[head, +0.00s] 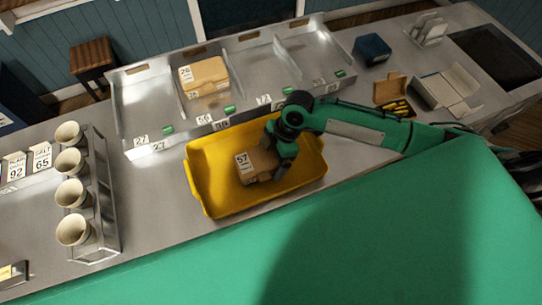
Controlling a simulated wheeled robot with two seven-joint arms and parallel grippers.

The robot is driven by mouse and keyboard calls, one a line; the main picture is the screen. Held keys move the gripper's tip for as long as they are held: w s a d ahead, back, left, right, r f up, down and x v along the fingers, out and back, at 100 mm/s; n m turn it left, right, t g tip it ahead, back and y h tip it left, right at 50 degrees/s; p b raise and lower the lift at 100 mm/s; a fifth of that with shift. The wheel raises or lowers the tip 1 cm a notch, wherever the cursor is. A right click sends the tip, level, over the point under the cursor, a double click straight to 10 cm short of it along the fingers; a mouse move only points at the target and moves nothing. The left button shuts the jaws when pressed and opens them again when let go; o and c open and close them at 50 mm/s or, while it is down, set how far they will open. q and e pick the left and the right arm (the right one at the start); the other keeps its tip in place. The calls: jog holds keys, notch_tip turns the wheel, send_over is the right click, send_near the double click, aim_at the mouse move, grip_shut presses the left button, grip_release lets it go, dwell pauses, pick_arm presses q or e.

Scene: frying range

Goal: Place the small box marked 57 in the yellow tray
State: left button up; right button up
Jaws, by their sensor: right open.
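The small cardboard box marked 57 (246,168) is inside the yellow tray (208,188), near the tray's middle. The tray sits on the metal counter. My right gripper (277,163) is over the tray at the right side of the box. It is open, and its fingers are close to or touching the box; I cannot tell which. Part of the box is hidden behind the gripper. My left gripper is not in view.
A metal bin with compartments (150,100) stands behind the tray and holds a box marked 28 (205,72). A rack of cups (105,205) is at left. A blue box (372,48) and opened cartons (435,90) are at right.

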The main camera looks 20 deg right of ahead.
jog(key=b+v, duration=0.3)
jog(key=v, duration=0.9)
jog(key=shift+r, duration=0.2)
jog(key=shift+a, duration=0.1)
